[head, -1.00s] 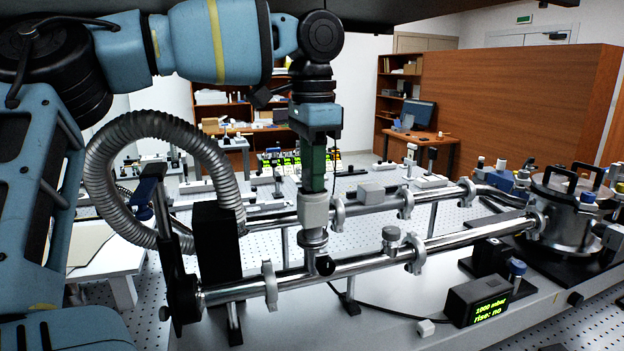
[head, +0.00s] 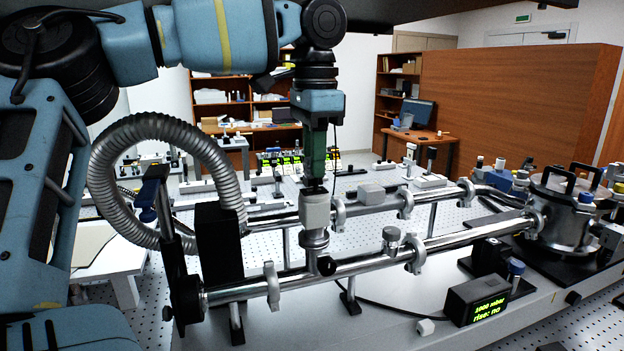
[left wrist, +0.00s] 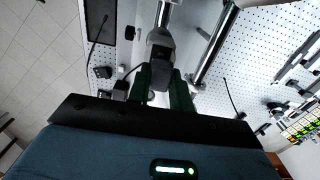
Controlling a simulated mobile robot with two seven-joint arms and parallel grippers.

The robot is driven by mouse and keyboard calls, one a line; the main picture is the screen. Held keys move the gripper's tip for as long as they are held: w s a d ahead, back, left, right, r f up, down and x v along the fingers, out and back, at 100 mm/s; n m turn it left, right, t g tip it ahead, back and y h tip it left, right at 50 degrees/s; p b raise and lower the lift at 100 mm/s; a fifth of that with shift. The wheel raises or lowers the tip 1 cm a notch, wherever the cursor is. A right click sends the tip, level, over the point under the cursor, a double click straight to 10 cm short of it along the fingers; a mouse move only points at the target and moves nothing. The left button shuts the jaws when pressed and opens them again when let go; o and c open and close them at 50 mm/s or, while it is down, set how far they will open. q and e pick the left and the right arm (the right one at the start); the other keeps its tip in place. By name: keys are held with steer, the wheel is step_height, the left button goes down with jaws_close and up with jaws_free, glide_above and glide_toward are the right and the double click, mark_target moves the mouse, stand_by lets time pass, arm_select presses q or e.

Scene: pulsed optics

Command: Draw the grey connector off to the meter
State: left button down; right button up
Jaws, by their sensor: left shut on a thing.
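My left gripper (head: 315,184) points straight down above the pale grey gauge block (head: 316,212) that stands upright on the front steel pipe. It is shut on the grey connector, which its dark green fingers mostly hide. A small dark part shows between the fingertips and the top of the block; I cannot tell if it still touches the block. The meter (head: 478,301), a black box with a green display reading about 1000 and "rise: no", stands at the lower right. My right gripper is not in view.
A ribbed metal hose (head: 150,125) arches at left near my arm. Two steel pipes run to a round chamber (head: 568,205) at right. A small whitish block (head: 426,327) with a black cable lies left of the meter. Some bare bench top surrounds it.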

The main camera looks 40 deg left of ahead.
arm_select(q)
steer(key=shift+r+p, duration=0.3)
steer(key=shift+r, duration=1.75)
steer(key=shift+f, duration=0.15)
